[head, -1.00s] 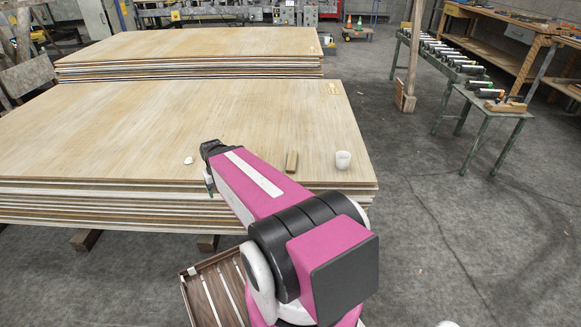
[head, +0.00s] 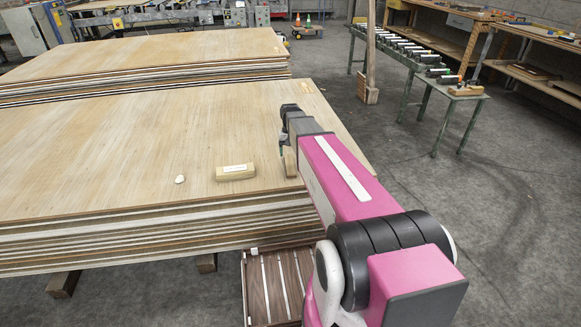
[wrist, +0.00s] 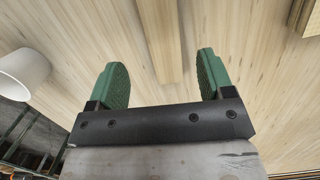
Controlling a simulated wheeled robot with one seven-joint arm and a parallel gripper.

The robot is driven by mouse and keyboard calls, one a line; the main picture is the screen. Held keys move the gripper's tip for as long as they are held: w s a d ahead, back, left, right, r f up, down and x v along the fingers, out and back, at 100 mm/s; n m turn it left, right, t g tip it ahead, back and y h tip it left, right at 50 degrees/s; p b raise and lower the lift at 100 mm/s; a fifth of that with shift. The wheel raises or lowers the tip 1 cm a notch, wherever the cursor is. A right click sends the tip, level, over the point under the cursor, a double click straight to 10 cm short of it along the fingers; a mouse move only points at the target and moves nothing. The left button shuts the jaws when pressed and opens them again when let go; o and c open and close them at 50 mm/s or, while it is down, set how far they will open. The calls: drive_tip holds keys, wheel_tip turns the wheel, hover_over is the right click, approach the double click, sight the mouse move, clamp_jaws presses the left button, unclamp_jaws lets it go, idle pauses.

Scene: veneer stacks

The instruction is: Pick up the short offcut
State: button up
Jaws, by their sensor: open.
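A narrow plain wood piece, which looks like the short offcut (head: 290,161), lies on the near veneer stack (head: 120,150). In the head view my arm and gripper partly hide it. In the wrist view the offcut (wrist: 160,38) runs away from me between the two green fingers of my gripper (wrist: 160,66). My gripper is open, with a gap on each side of the offcut. In the head view my gripper (head: 284,143) is right at the offcut; its height above the sheet is hard to tell.
A labelled wooden block (head: 235,173) and a small white lump (head: 180,179) lie left of the offcut. A white cup (wrist: 24,73) stands close by in the wrist view; my arm hides it in the head view. A second stack (head: 150,60) stands behind.

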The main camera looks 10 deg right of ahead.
sight(290, 164)
drive_tip(key=shift+s+a+f, duration=0.1)
drive_tip(key=shift+f, duration=1.45)
drive_tip(key=shift+s+a+f, duration=0.1)
drive_tip(key=shift+f, duration=1.45)
drive_tip(key=c, duration=1)
